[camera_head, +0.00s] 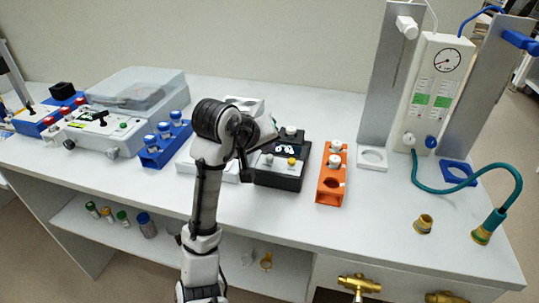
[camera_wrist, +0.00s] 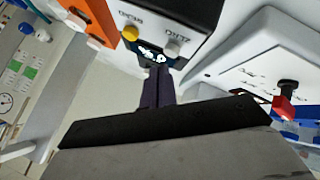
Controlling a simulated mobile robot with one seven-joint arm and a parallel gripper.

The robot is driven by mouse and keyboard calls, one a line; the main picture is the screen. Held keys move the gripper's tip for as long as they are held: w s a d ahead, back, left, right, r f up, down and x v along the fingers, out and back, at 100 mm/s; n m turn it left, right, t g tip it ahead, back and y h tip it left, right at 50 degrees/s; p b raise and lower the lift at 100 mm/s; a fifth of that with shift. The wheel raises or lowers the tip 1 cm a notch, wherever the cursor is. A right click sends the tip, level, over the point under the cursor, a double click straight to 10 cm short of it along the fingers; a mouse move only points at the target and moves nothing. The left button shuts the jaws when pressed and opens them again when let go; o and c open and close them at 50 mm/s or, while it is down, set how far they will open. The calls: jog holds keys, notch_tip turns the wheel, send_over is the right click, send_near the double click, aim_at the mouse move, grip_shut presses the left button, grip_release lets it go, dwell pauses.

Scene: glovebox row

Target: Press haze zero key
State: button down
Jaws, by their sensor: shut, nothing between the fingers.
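The haze meter (camera_head: 278,176) is a black box with a lit display, on the bench in the middle of the head view. On its front are a white key (camera_head: 269,158) and a yellow key (camera_head: 291,161). In the wrist view the meter (camera_wrist: 190,14) appears upside down. There the white key (camera_wrist: 172,48) sits by the lettering that reads ZERO, and the yellow key (camera_wrist: 130,33) by READ. My gripper (camera_wrist: 158,70) is shut and empty, its fingertips over the display, near the white key. Contact with the key is not visible.
An orange rack (camera_head: 330,188) with white-capped vials stands right of the meter. A white device (camera_head: 210,165) is close on its left, partly behind my arm. A blue rack (camera_head: 165,143) is farther left. The bench front (camera_head: 285,215) is clear.

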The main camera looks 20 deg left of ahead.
notch_tip(320, 180, up, 5)
jog(key=p, duration=0.5)
dwell(0.6)
